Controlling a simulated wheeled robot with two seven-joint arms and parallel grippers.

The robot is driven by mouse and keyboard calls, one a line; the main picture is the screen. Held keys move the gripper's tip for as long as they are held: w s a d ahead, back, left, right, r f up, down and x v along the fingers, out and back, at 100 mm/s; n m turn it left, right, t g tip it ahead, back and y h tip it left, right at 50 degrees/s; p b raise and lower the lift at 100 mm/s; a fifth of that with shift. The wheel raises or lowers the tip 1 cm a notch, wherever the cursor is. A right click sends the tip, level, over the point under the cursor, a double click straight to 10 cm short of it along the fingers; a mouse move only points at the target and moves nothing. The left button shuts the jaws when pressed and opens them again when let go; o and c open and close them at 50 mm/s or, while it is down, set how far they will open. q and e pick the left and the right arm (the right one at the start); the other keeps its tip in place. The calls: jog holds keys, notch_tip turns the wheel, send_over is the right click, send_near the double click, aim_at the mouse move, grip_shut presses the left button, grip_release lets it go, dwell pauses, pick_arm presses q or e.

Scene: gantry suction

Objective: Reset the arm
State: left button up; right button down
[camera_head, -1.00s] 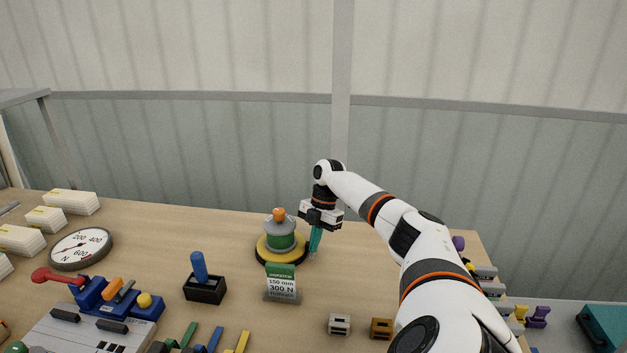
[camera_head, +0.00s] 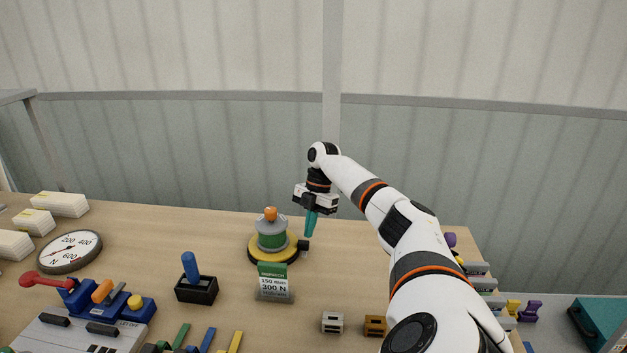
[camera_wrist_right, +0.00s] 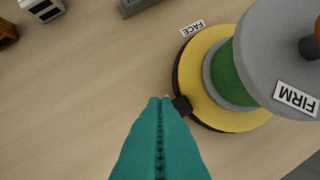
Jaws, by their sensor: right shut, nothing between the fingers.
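My right gripper (camera_head: 311,224) has teal fingers pressed together with nothing between them. It points down above the wooden table, just right of a round stack with a yellow base (camera_head: 263,250), a green band, a grey top and an orange knob. In the right wrist view the shut fingers (camera_wrist_right: 158,100) are seen from above, their tips beside a small black block on the rim of the yellow base (camera_wrist_right: 190,107). The labels "FACE" and "FIRM" show there. My left gripper is not in view.
A sign reading "150 mm 300 N" (camera_head: 273,284) stands in front of the stack. A black box with a blue handle (camera_head: 197,290), a round gauge (camera_head: 70,251) and a blue control device with a red lever (camera_head: 110,303) lie left. Small blocks (camera_head: 333,322) sit near the front. Bare table lies behind.

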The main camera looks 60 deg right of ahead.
jog(key=v, duration=0.8)
jog(key=shift+r, duration=0.1)
